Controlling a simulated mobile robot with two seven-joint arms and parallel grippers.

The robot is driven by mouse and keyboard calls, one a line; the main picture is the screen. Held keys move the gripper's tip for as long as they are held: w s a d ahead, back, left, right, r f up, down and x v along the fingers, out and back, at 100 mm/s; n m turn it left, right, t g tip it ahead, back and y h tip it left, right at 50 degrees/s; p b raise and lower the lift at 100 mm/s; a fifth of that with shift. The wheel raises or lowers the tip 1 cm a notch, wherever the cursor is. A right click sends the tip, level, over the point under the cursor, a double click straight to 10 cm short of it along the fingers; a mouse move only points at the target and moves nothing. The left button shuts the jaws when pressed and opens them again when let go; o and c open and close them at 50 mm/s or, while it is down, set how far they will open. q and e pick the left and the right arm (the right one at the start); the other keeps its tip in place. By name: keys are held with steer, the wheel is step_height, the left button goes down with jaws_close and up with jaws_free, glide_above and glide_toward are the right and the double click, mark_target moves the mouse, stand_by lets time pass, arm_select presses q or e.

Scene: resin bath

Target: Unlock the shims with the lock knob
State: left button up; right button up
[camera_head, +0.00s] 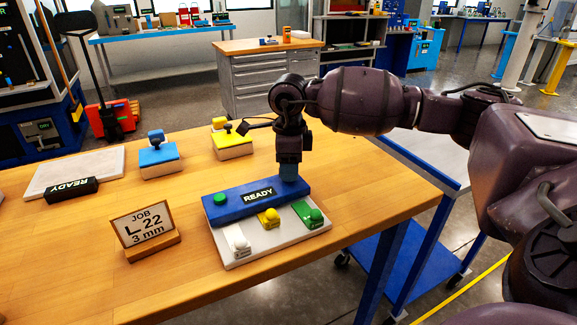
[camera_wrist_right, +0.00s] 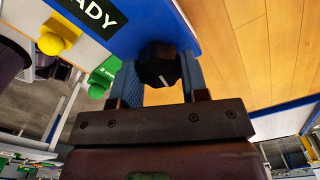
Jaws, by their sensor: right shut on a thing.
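The blue bar (camera_head: 235,204) with a READY label and a green round button lies along the back of a pale base plate (camera_head: 250,258). White (camera_head: 238,241), yellow (camera_head: 268,217) and green (camera_head: 311,215) shims with knobs stick out from its front side. My right gripper (camera_head: 289,172) points down at the bar's right end. In the right wrist view its blue fingers stand on both sides of the black lock knob (camera_wrist_right: 158,68), shut on it. The knob has a white mark. In the head view the gripper hides the knob. My left gripper is out of view.
A JOB L 22 3 mm sign (camera_head: 148,230) stands left of the base plate. Blue (camera_head: 158,158) and yellow-topped (camera_head: 233,146) blocks stand behind. Another pale plate (camera_head: 75,172) with a black READY bar (camera_head: 71,189) lies at left. The table's right edge is close to the bar.

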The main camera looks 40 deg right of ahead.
steer(key=shift+n, duration=1.2)
steer(key=o, duration=0.9)
steer(key=shift+o, duration=0.2)
steer(key=shift+r, duration=0.6)
step_height(320, 180, up, 10)
steer(key=p, duration=0.1)
steer(key=shift+f, duration=0.2)
steer(key=shift+s, duration=0.1)
